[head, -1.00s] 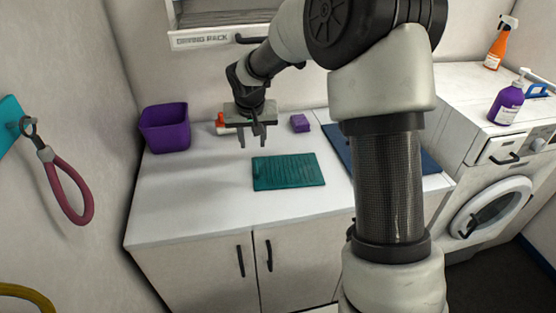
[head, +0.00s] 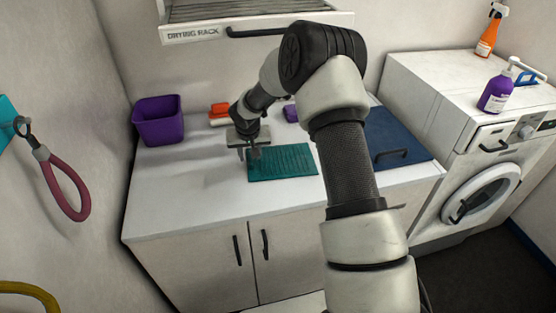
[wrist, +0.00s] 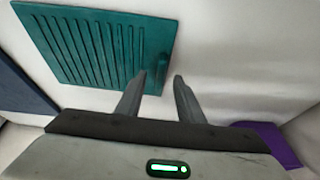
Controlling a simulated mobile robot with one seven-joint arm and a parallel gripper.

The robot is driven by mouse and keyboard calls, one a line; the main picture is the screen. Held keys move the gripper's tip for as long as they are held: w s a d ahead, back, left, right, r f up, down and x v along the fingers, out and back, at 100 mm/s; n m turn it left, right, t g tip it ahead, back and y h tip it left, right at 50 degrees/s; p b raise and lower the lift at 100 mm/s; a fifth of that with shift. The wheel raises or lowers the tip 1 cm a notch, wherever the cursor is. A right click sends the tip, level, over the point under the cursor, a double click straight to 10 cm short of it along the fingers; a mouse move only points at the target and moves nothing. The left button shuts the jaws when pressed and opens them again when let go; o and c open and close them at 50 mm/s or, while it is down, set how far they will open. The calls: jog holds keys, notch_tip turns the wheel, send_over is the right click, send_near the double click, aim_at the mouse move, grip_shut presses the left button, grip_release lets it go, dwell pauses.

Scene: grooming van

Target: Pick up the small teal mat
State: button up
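The small teal mat (head: 285,163) is a ribbed rectangle lying flat on the white counter in the head view. It also shows in the wrist view (wrist: 92,50), at the upper left. My gripper (head: 249,155) is at the mat's left end in the head view. One fingertip is close to or over the mat's edge there, and the other is over bare counter. I cannot tell whether a finger touches the mat.
A purple bin (head: 158,122) stands at the counter's back left. Orange items (head: 219,113) and a purple block (head: 290,113) are behind my gripper. A dark blue panel with a handle (head: 395,140) lies to the right. The drying rack (head: 255,20) hangs above. The front-left counter is clear.

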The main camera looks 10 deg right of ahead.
jog(key=shift+x, duration=1.05)
grip_shut()
jog(key=shift+r, duration=0.1)
